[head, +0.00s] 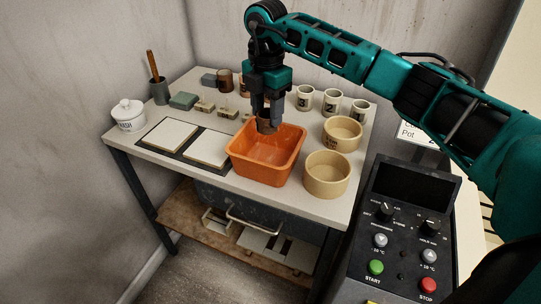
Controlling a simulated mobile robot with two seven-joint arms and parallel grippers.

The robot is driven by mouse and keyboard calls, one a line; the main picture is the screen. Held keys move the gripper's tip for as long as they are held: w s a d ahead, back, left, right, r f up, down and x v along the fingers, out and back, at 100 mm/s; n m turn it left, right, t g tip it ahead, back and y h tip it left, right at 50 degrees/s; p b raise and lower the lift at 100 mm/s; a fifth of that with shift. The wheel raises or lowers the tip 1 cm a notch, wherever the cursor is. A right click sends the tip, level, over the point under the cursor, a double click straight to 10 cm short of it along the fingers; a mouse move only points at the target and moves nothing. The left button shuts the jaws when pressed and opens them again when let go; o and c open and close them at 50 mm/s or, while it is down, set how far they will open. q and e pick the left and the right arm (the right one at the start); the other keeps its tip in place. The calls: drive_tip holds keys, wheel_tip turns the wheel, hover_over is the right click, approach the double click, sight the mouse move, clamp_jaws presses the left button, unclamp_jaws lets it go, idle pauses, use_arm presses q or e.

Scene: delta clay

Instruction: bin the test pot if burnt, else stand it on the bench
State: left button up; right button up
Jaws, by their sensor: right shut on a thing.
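My right gripper (267,112) reaches down over the bench from the right and is shut on a small brown pot (266,127). The pot is upright, at or just above the far part of the orange bin (262,172); I cannot tell its exact height. Its inside and any burn marks are hard to make out, as the fingers cover part of it. The bin looks empty where I can see in. The light-topped bench (150,155) carries it. My left gripper is not in view.
Two tan bowls (327,176) stand right of the bin, numbered white cups (331,101) behind. Two white tiles (168,135) and a lidded jar (128,115) are at left. Small blocks and cups crowd the back. A control panel (403,240) stands front right.

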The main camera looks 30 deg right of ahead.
sight(267, 132)
drive_tip(key=shift+f+b, duration=1.5)
drive_tip(key=shift+f, duration=1.7)
drive_tip(key=shift+f+b, duration=1.3)
drive_tip(key=shift+f, duration=1.2)
drive_tip(key=o, duration=1.1)
